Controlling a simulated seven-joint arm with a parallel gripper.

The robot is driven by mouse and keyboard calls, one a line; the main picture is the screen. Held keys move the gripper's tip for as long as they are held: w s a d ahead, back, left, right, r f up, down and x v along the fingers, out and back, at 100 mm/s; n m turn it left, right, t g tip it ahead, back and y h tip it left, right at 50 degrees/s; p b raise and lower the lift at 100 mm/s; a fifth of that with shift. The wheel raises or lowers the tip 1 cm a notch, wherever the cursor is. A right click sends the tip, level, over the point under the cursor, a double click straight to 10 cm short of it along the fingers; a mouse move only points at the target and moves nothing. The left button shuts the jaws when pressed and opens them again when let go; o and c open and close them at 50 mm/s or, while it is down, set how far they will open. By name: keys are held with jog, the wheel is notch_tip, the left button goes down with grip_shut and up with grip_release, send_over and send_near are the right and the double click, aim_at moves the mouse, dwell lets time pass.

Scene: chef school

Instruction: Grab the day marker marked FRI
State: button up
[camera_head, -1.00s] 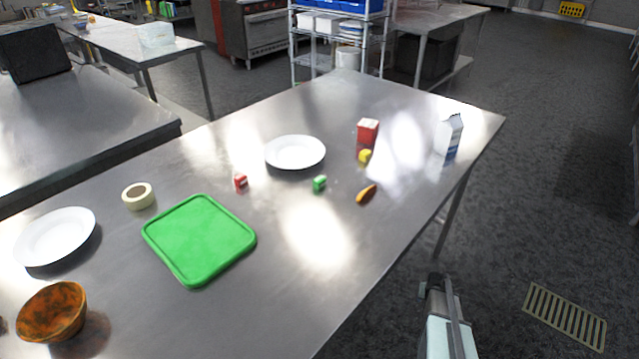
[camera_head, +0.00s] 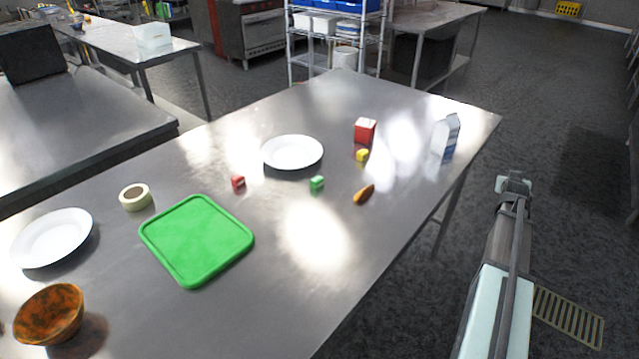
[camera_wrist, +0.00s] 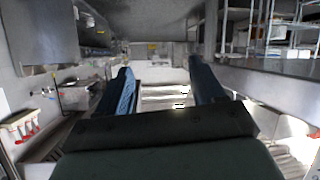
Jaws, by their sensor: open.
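Three small blocks that look like the day markers stand on the steel table: a red one (camera_head: 238,182), a green one (camera_head: 317,183) and a yellow one (camera_head: 362,155). Their lettering is too small to read, so I cannot tell which is marked FRI. My gripper (camera_head: 514,184) is beyond the table's right edge, over the floor, away from all the blocks. In the wrist view my gripper (camera_wrist: 165,78) shows two separated fingers with nothing between them. No marker shows in that view.
The table (camera_head: 290,285) also holds a white plate (camera_head: 292,152), a red box (camera_head: 365,130), a carton (camera_head: 446,138), an orange-brown elongated item (camera_head: 364,194), a green lid (camera_head: 197,240), a tape roll (camera_head: 135,197), another plate (camera_head: 52,238) and a patterned bowl (camera_head: 49,314).

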notch_tip(320, 180, up, 12)
jog(key=w+m+t, duration=0.1)
jog(key=w, duration=0.1)
jog(key=w+a+r+m+y, duration=0.1)
jog(key=w+a+r+m, duration=0.15)
jog(key=a+r, duration=0.35)
jog(key=w+a+r+m+y, duration=0.1)
jog(key=w+a+r+m, duration=0.15)
jog(key=a+r, duration=0.35)
jog(key=m+g+y, duration=0.7)
jog(key=m+g, duration=0.3)
jog(key=m, duration=0.6)
send_over(317, 179)
jog(key=f, duration=1.1)
jog(key=shift+s+d+f, duration=0.1)
jog(key=shift+s+d, duration=0.1)
jog(key=shift+s, duration=0.05)
jog(key=shift+w+a+f, duration=0.1)
jog(key=shift+f, duration=1.2)
jog(key=shift+w+a+f, duration=0.1)
jog(key=shift+f, duration=1.2)
